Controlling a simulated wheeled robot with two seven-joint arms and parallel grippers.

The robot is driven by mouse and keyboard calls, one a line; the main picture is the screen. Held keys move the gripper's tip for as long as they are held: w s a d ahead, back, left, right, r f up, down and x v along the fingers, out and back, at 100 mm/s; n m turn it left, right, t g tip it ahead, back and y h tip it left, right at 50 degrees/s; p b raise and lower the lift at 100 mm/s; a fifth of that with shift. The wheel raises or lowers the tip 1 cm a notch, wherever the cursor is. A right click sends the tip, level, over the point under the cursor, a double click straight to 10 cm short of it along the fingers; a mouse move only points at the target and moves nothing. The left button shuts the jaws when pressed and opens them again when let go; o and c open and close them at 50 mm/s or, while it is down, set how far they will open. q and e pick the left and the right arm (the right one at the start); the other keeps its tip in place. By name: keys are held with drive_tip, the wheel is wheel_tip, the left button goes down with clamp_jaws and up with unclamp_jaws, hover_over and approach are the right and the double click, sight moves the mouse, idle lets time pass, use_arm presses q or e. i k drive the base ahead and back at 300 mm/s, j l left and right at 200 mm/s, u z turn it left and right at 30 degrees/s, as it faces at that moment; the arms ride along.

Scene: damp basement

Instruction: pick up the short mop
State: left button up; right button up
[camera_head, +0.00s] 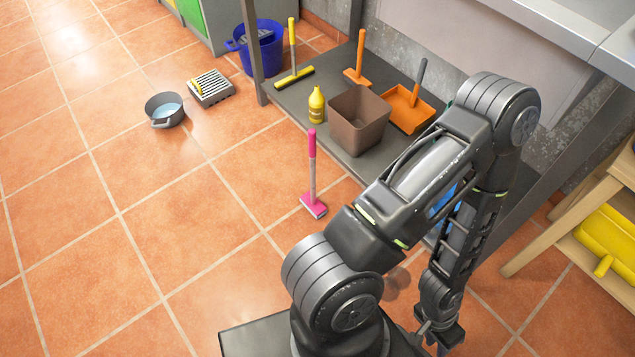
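A short mop with a pink handle and a flat pink head (312,178) stands upright on the tiled floor, just in front of the low grey shelf. My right arm crosses the lower right of the view. Its gripper (438,345) hangs low near the bottom edge, to the right of the mop and well apart from it. The fingertips are small and partly cut off, so I cannot tell whether they are open. My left gripper is not in view.
The grey shelf (290,97) holds a brown bin (358,122), yellow bottle (316,104), yellow squeegee (294,76), orange brush (358,72) and orange dustpan (408,108). A metal post (251,50) rises at its left corner. A grey basin (165,110) sits left; floor there is mostly free.

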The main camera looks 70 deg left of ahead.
sight(310, 200)
drive_tip(key=u, duration=2.45)
